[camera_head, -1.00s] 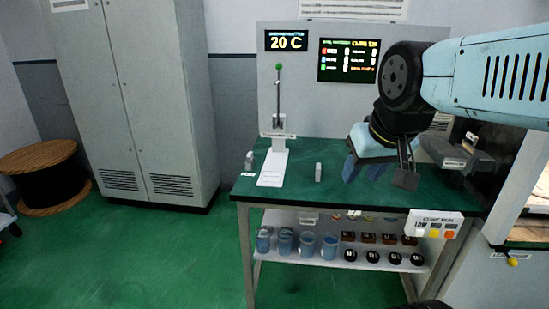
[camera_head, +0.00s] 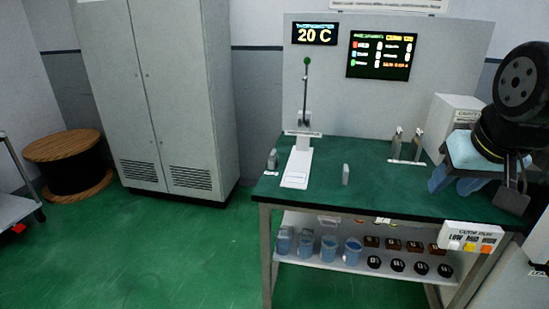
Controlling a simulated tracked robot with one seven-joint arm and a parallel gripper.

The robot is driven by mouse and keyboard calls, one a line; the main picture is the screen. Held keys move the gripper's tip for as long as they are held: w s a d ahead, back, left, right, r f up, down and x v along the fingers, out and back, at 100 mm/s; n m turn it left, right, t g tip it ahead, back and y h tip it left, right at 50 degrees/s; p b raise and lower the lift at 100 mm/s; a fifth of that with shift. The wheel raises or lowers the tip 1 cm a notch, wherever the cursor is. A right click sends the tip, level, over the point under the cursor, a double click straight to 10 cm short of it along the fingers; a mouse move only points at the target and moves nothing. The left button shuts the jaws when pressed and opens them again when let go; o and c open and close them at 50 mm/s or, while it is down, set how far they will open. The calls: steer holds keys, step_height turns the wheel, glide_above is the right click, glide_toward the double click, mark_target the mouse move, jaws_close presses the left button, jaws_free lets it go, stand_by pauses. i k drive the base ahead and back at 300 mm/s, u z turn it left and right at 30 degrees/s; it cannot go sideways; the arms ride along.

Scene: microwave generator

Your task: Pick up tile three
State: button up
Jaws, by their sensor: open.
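Tile three cannot be told apart by its label at this size. The lower shelf holds a row of small brown blocks (camera_head: 392,244) and, in front of it, a row of black round pieces (camera_head: 398,265); their markings are too small to read. My gripper (camera_head: 453,186) is at the right, over the right part of the green table top (camera_head: 385,195). Its blue fingers point down and stand apart, with nothing seen between them. It is above and to the right of the shelf rows.
Blue beakers (camera_head: 328,248) stand at the shelf's left. A white stand (camera_head: 298,165) with a lever, a small grey block (camera_head: 345,175) and a metal holder (camera_head: 406,146) are on the table. A button box (camera_head: 472,237) is on its front edge. Open green floor (camera_head: 150,260) lies left.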

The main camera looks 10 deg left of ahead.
mark_target(273, 153)
steer(key=z, duration=0.1)
steer(key=i, duration=1)
steer(key=u, duration=0.1)
